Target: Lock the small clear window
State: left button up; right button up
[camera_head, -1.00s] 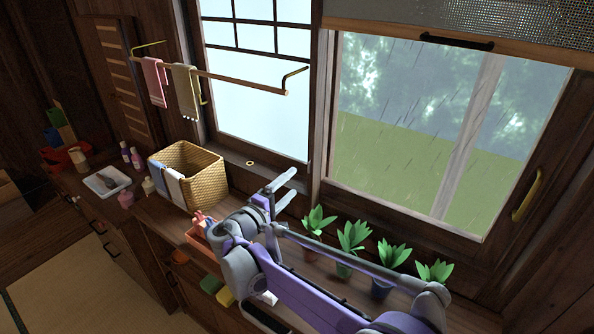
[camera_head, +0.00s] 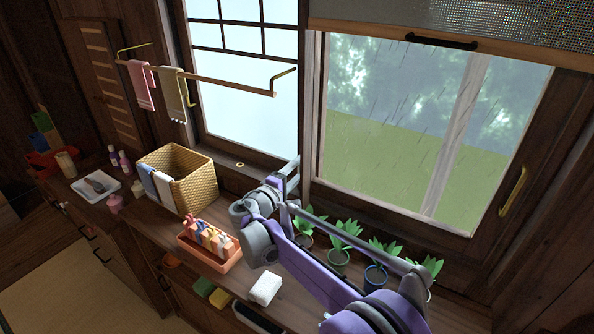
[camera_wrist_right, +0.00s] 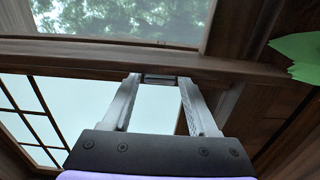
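The clear window (camera_head: 405,150) is the right pane, with rain and green outside and a brass handle (camera_head: 513,190) on its right frame. In the right wrist view its glass (camera_wrist_right: 120,18) shows at the top. My right gripper (camera_head: 294,168) is in front of the wooden post between the clear and frosted windows. In the right wrist view its two fingers (camera_wrist_right: 160,85) are apart. A small dark fitting (camera_wrist_right: 160,79) on the wooden frame shows between the fingertips; I cannot tell whether they touch it. My left gripper is not in view.
Several potted plants (camera_head: 345,235) line the sill under my right arm. A towel rail (camera_head: 205,79) crosses the frosted window (camera_head: 245,90).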

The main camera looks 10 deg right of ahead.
grip_shut()
jog(key=shift+n, duration=1.4)
jog(key=shift+o, duration=1.9)
grip_release()
jog(key=v, duration=1.1)
jog(key=shift+c, duration=0.3)
